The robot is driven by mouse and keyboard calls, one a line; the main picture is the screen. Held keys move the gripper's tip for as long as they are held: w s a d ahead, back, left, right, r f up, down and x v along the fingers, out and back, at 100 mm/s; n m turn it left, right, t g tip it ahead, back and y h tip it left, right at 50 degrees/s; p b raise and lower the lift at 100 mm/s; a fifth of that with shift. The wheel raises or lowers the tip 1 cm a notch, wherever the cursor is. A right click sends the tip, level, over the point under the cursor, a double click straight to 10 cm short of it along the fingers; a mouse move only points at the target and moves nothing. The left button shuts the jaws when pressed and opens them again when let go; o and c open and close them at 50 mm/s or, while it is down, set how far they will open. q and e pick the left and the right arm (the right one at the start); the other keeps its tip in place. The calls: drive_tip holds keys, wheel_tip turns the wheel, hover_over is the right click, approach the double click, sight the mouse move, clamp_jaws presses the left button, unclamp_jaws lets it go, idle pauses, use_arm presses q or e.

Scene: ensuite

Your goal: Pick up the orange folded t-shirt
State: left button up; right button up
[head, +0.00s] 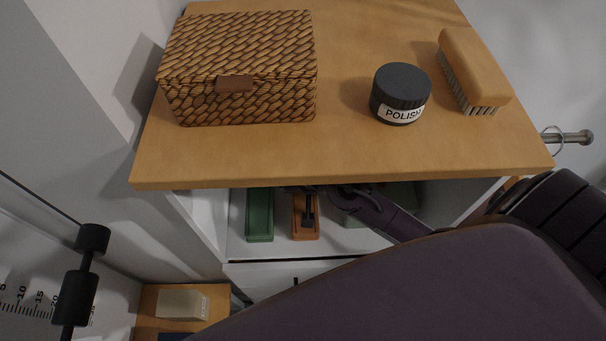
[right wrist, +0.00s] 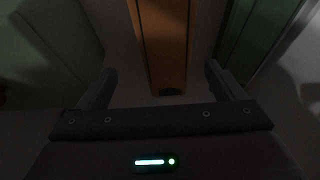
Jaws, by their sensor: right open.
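The orange folded t-shirt (head: 300,231) stands as a narrow upright slab in the open compartment under the wooden top. It also shows in the right wrist view (right wrist: 165,45), with its near end between my open fingers in the picture. My right gripper (right wrist: 160,76) is open, with one finger on each side of the orange shape and visible gaps on both sides. In the head view my right arm reaches into the compartment from the right, and a dark part of the gripper covers some of the orange. My left gripper is not in view.
A green folded item (head: 260,216) stands left of the orange one; another greenish item (head: 401,193) is to the right, partly behind my arm. The wooden top (head: 300,165) overhangs the compartment and carries a wicker box (head: 240,60), a polish jar (head: 401,85) and a brush (head: 473,66).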

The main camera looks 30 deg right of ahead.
sight(303, 195)
drive_tip(key=shift+f, duration=0.4)
drive_tip(key=shift+w+a+f+p, duration=0.1)
drive_tip(key=shift+f+p, duration=0.15)
drive_tip(key=shift+f, duration=0.3)
drive_tip(key=shift+w+a+f+p, duration=0.1)
drive_tip(key=shift+f+p, duration=0.1)
drive_tip(key=shift+f, duration=0.3)
drive_tip(key=x, duration=0.2)
drive_tip(key=shift+w+f, duration=0.25)
drive_tip(key=shift+f, duration=0.1)
drive_tip(key=shift+w+f, duration=0.2)
drive_tip(key=shift+f, duration=0.45)
drive_tip(key=c, duration=1.1)
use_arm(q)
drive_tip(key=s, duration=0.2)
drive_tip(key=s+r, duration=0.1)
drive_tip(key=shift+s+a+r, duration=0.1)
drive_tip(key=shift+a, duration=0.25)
use_arm(e)
drive_tip(key=shift+c, duration=0.2)
use_arm(q)
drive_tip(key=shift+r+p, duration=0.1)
drive_tip(key=shift+p, duration=0.25)
use_arm(e)
drive_tip(key=shift+r, duration=0.1)
